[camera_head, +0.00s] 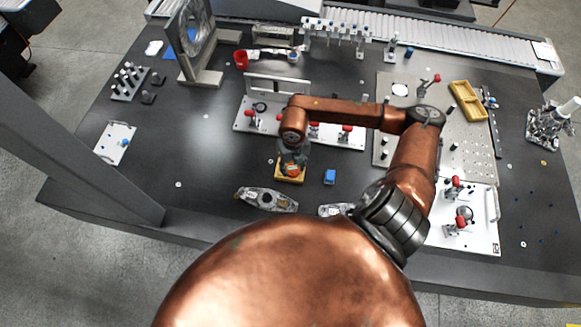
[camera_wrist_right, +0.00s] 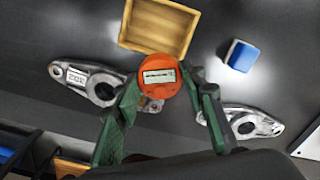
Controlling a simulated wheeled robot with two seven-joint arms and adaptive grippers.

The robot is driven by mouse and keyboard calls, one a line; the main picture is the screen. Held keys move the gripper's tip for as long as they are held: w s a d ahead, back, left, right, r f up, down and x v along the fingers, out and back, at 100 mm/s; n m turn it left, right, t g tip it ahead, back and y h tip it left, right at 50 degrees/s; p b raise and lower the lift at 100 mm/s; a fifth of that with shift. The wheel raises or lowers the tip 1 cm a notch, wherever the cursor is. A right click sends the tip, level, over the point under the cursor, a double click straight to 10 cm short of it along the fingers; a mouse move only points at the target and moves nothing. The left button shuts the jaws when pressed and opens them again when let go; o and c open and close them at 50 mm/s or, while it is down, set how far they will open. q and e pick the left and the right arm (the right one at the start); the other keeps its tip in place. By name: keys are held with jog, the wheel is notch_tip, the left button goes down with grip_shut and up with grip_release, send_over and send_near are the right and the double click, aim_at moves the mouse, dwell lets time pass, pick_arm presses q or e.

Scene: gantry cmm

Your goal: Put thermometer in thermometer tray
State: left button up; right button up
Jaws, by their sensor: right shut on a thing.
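The thermometer, an orange-red round body with a pale display, shows in the right wrist view (camera_wrist_right: 160,76) and as a red spot in the head view (camera_head: 291,171). My right gripper (camera_wrist_right: 165,88) is shut on it, with green fingers at either side; it also shows in the head view (camera_head: 292,164). A small yellow wooden tray (camera_head: 298,181), apparently the thermometer tray, lies on the table below the gripper. In the wrist view the tray (camera_wrist_right: 158,27) looks empty, and the thermometer overlaps its near edge. The height between them is unclear. My left gripper is not in view.
A blue block (camera_head: 330,177) lies right of the tray. A grey metal part (camera_head: 266,199) lies in front, with another (camera_wrist_right: 245,121) to its right. A white fixture plate (camera_head: 352,141) with red-handled clamps is behind. Another yellow tray (camera_head: 468,101) is at the right.

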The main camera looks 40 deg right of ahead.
aim_at(290, 164)
jog(key=w+f, duration=0.1)
jog(key=f, duration=0.1)
jog(key=w+d+f, duration=0.2)
jog(key=w+f, duration=0.1)
jog(key=shift+d+f, duration=0.15)
jog(key=shift+f, duration=1.8)
jog(key=shift+f+b, duration=0.15)
jog(key=shift+b, duration=0.15)
jog(key=o, duration=1)
notch_tip(290, 164, up, 12)
jog(key=shift+r, duration=0.2)
